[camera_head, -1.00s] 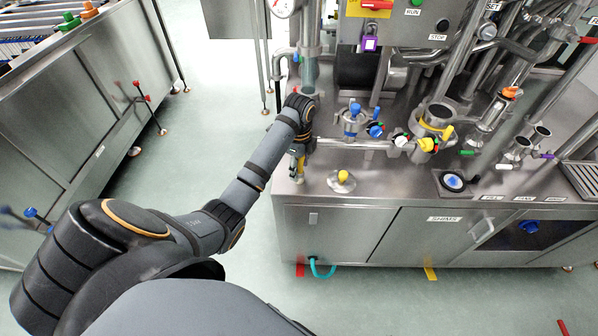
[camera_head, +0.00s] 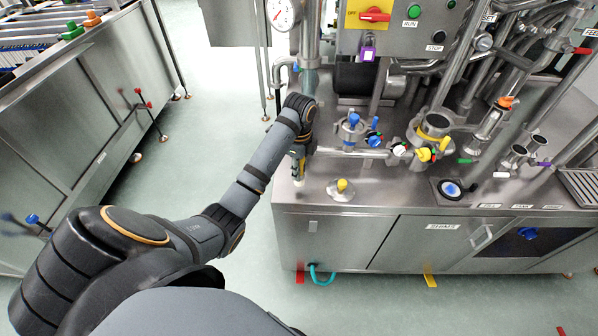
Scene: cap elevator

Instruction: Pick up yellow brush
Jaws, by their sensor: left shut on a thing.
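My left arm reaches from the lower left to the steel machine's front left corner. My left gripper (camera_head: 299,158) is at its end, pointing down, partly hidden by the wrist. It is shut on the yellow brush (camera_head: 299,170), which shows only as a small yellow and pale piece below the fingers at the machine's edge. I cannot tell whether the brush touches the steel top. My right gripper is out of view.
A yellow knob (camera_head: 342,185) on a round steel plate stands just right of the gripper. A blue-topped valve (camera_head: 353,120) and pipes stand behind it. The control panel (camera_head: 415,25) is above. Open floor (camera_head: 215,120) lies left of the machine.

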